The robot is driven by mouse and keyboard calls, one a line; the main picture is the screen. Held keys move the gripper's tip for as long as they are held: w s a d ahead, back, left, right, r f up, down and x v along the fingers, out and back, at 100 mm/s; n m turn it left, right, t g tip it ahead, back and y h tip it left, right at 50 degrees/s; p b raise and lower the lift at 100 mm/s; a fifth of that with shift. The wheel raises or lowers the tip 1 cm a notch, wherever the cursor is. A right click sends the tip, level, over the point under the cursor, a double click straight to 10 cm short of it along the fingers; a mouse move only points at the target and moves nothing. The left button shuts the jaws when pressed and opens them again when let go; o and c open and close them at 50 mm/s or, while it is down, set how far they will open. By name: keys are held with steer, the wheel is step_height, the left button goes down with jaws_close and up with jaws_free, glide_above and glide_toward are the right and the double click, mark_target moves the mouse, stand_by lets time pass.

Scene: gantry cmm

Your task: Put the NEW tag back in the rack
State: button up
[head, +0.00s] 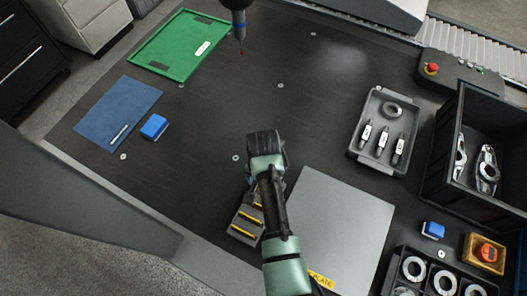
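No lettering that reads NEW is legible, so I cannot tell which thing is the NEW tag. A grey stepped rack (240,231) with several yellow strips stands on the dark table, partly covered by my arm. My gripper (264,141) is just above and beyond the rack, over the dark table. It is seen from above and behind, so its fingertips and anything between them are hidden. A small white label-like piece (202,48) lies on the green mat (166,58). A thin white strip (119,133) lies on the blue mat (103,112).
A dark probe (239,20) with a red tip hangs over the table. A grey plate (335,222) lies right of my arm. A grey tray (362,151), a black bin (457,193), ring holders (430,256) and blue blocks (154,127) stand around. The table's middle is clear.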

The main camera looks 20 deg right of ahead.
steer(key=shift+f, duration=0.25)
stand_by(0.4)
steer(key=shift+f, duration=0.3)
steer(key=shift+f+b, duration=0.25)
steer(key=shift+b, duration=0.05)
stand_by(0.3)
steer(key=shift+f, duration=0.35)
steer(key=shift+f, duration=0.1)
stand_by(0.4)
steer(key=shift+f+b, duration=0.4)
steer(key=shift+b, duration=0.05)
steer(key=shift+f, duration=0.1)
steer(key=o, duration=1.1)
steer(key=shift+c, duration=0.2)
